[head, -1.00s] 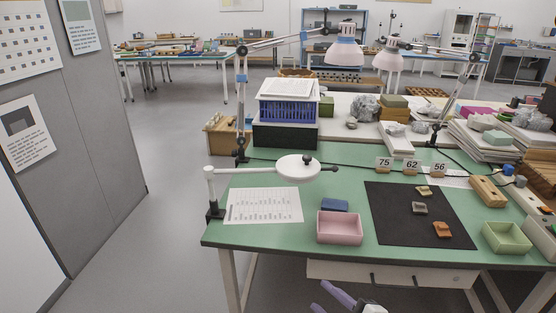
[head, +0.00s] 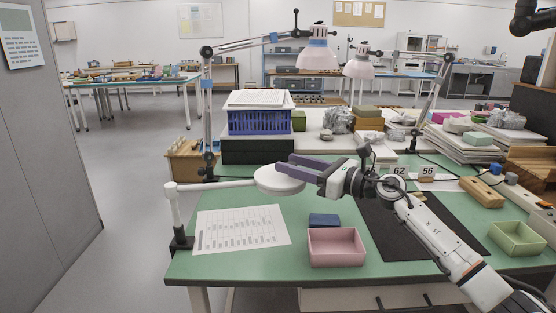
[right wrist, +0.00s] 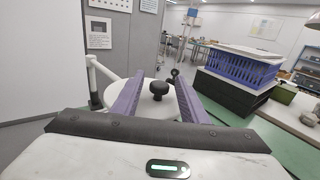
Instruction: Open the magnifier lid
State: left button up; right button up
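The magnifier (head: 174,210) stands at the table's left edge, its white arm reaching right to a round head with a flat white lid (head: 278,182). The lid lies level, apparently closed. Its black knob (right wrist: 158,88) shows in the right wrist view, but in the head view my gripper hides it. My right gripper (head: 288,167) is open, with two purple fingers at the lid. In the right wrist view the fingers (right wrist: 160,80) lie one on each side of the knob, with gaps visible on both sides. My left gripper is not in view.
A pink tray (head: 336,262), a blue block (head: 324,220) and a printed sheet (head: 240,229) lie on the green table. A purple crate (head: 258,121) stands behind the magnifier. My right arm covers much of the black mat (head: 385,235). A green tray (head: 518,238) is at right.

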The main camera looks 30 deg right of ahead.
jog(key=shift+x, duration=2.35)
grip_shut()
